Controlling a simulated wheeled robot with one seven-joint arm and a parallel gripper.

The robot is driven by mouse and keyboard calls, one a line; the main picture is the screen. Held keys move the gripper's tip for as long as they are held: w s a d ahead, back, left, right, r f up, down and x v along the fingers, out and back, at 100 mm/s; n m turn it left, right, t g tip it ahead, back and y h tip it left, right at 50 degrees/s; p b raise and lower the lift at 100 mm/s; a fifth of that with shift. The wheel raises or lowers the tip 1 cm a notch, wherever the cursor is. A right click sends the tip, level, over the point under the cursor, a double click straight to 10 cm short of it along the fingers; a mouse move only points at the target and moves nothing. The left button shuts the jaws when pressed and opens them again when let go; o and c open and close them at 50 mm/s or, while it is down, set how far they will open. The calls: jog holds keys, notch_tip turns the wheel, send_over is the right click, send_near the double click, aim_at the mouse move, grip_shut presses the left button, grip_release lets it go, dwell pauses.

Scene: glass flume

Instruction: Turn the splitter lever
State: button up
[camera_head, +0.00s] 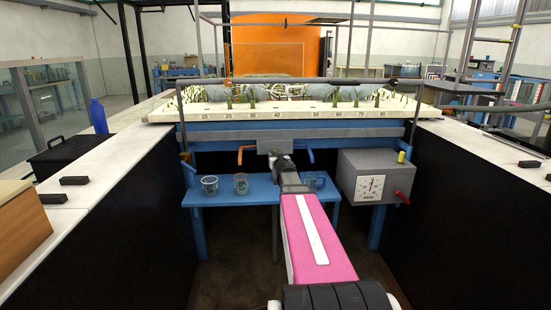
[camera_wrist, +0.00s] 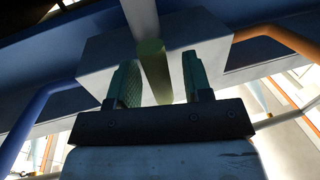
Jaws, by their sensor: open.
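The splitter looks like a grey box (camera_wrist: 105,62) with a blue pipe (camera_wrist: 40,115) and an orange pipe (camera_wrist: 270,35) at its sides in the wrist view. A yellow-green bar (camera_wrist: 155,68), seemingly its lever, sticks out from the box. My gripper (camera_wrist: 160,85) is open, with one finger on each side of the bar in the picture. Gaps show on both sides, so no grip is seen; the depth of the bar between the fingers is hard to judge. In the head view the grey box (camera_head: 268,146) sits under the flume's front edge; my gripper (camera_head: 281,158) is before it and hides the lever.
A grey box with a dial (camera_head: 371,188) and a red handle (camera_head: 402,196) stands at right. Glass beakers (camera_head: 240,184) stand on a blue shelf (camera_head: 262,193) below. White-topped counters with dark sides flank the aisle. The numbered flume bed (camera_head: 295,116) is above.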

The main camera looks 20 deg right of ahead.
jog(key=c, duration=0.8)
jog(key=shift+c, duration=0.2)
jog(key=shift+n, duration=0.3)
jog(key=n, duration=0.3)
jog(key=shift+s+d+g, duration=0.1)
jog(key=shift+d+g, duration=0.1)
jog(key=shift+g, duration=0.1)
jog(key=shift+d+r+n+g, duration=0.15)
jog(key=shift+n+g, duration=0.15)
jog(key=shift+n, duration=1.1)
jog(key=shift+s, duration=0.1)
jog(key=o, duration=0.8)
